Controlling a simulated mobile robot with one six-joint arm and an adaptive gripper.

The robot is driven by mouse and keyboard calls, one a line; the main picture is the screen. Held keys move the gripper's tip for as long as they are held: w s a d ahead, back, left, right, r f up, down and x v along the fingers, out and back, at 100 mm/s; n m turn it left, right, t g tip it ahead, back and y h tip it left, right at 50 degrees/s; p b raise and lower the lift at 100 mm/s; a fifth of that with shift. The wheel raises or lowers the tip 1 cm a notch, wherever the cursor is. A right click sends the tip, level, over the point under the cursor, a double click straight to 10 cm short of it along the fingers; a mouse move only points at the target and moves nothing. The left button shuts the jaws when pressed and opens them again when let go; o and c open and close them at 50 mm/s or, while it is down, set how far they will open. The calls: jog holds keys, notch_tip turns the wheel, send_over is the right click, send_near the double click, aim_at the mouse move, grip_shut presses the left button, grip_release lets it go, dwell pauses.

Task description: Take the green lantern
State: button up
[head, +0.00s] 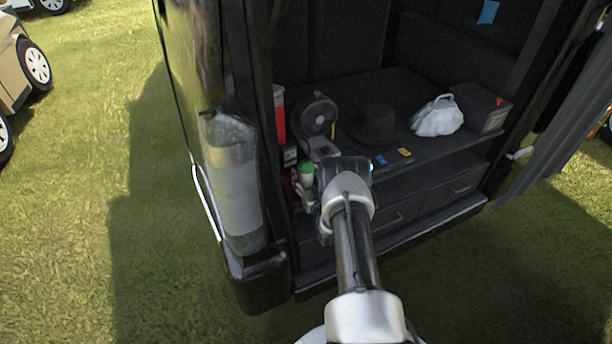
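A small item with a green top (306,170), which looks like the green lantern, stands at the left end of the dark shelf inside the open vehicle. Its lower part is hidden or blends with grey parts in front of it. My gripper (309,190) is at the end of my arm, right at this item, to the left of my wrist.
On the shelf (455,147) are a round black fan (315,114), a dark hat (373,124), a white bag (438,117) and a dark box (487,113). A red item (279,115) stands near the left door post. A grey cylinder (234,180) hangs outside. Grass lies open at left.

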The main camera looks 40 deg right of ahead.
jog(key=c, duration=0.9)
jog(key=shift+c, duration=0.5)
jog(key=shift+r, duration=0.15)
